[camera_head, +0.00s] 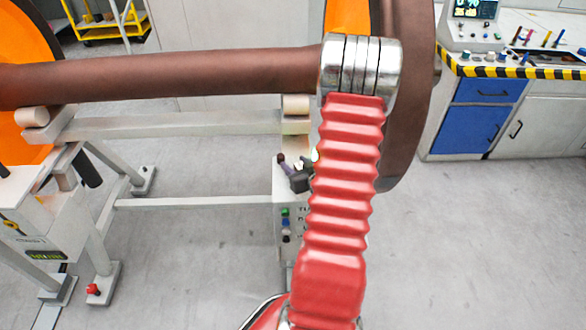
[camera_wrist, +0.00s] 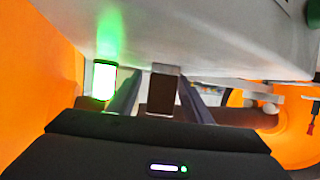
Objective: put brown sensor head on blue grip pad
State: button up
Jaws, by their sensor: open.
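In the wrist view my gripper (camera_wrist: 161,82) is open, with one dark finger on each side of a small block. That block has a dark brown face and a grey end, and looks like the brown sensor head (camera_wrist: 162,95). I cannot tell whether the fingers touch it. In the head view a dark shape beside the red bellows, above a small grey control box, may be my gripper, but my arm hides much of it. I cannot make out the blue grip pad in either view.
A lit green lamp (camera_wrist: 104,80) stands left of the fingers, near a pale surface. A brown axle (camera_head: 180,78) and dark wheel (camera_head: 410,100) lie over a grey frame (camera_head: 190,125). A workbench (camera_head: 530,90) with blue doors stands at right. Floor before it is clear.

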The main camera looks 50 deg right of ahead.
jog(key=shift+w+d+f, duration=0.1)
jog(key=shift+w, duration=0.1)
dwell(0.4)
jog(key=shift+c, duration=0.7)
grip_shut()
